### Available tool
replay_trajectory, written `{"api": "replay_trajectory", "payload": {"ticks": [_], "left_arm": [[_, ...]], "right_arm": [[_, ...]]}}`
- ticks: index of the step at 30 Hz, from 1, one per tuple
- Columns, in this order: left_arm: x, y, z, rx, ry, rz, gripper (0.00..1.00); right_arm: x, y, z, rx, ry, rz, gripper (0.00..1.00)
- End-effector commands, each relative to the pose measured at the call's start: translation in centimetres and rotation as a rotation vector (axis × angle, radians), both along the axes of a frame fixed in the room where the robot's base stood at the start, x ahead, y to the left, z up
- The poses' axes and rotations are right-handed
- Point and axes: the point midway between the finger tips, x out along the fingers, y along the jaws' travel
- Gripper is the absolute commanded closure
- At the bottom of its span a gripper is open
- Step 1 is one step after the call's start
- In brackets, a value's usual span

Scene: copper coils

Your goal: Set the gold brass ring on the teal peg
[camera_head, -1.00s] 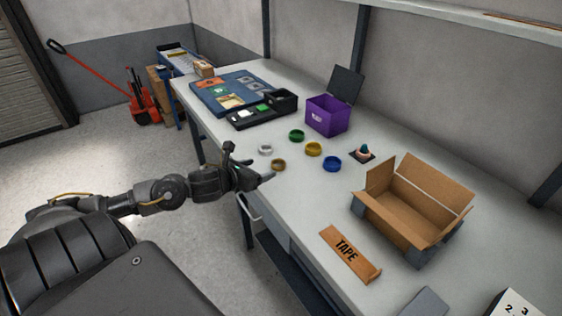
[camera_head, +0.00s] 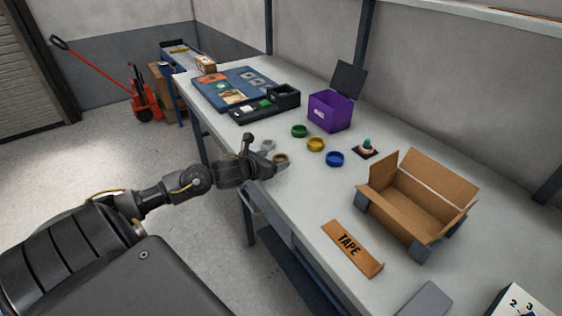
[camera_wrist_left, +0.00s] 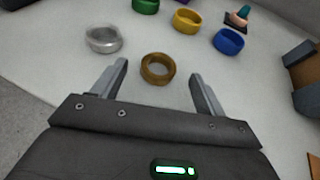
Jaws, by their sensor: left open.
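A brownish-gold ring (camera_head: 281,158) lies flat on the bench near its front edge. A brighter yellow-gold ring (camera_head: 316,144) lies farther back. My left gripper (camera_wrist_left: 159,70) is open and low over the bench, with the brownish-gold ring (camera_wrist_left: 157,81) between and just ahead of its fingertips, apart from both. The teal peg (camera_head: 367,143) stands upright on a dark square base, with a pinkish ring around its lower part. It also shows at the top of the left wrist view (camera_wrist_left: 244,10). My right gripper is not in view.
A silver ring (camera_wrist_left: 103,39) lies just left of the gripper. Green (camera_head: 299,131) and blue (camera_head: 335,159) rings lie nearby. The bench between the blue ring and the peg is clear.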

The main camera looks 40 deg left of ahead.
Motion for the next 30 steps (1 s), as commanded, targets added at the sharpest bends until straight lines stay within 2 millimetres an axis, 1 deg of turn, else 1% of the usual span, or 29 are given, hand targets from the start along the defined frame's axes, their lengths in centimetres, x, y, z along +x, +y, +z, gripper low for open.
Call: {"api": "replay_trajectory", "payload": {"ticks": [1,3,6,9,14,15,27,28,29,30], "left_arm": [[0.8,0.1,-0.6,-0.003,-0.003,0.002,0.27],[1.7,0.1,-1.0,-0.002,-0.002,0.003,0.27],[2.6,0.1,-1.3,-0.001,-0.002,0.003,0.27],[2.9,0.1,-1.4,0.0,-0.001,0.001,0.27],[2.9,0.1,-1.4,0.001,0.0,0.001,0.27],[2.9,0.1,-1.4,0.001,0.0,0.001,0.29],[2.9,0.1,-1.4,0.001,0.0,0.001,0.8],[2.9,0.1,-1.3,0.0,-0.001,0.001,0.8],[2.9,0.1,-1.3,0.0,-0.001,0.001,0.85],[2.9,0.1,-1.3,0.0,-0.002,0.001,0.85]], "right_arm": [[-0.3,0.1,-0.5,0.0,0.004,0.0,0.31],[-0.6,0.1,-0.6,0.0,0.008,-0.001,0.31],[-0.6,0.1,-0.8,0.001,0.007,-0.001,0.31],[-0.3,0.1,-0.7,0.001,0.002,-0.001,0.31],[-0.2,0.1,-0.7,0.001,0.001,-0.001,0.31],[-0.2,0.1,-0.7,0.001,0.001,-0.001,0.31],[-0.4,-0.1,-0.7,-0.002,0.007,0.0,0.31],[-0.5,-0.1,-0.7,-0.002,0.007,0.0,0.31],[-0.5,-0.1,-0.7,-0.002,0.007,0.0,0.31],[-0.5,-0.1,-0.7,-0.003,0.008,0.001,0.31]]}}
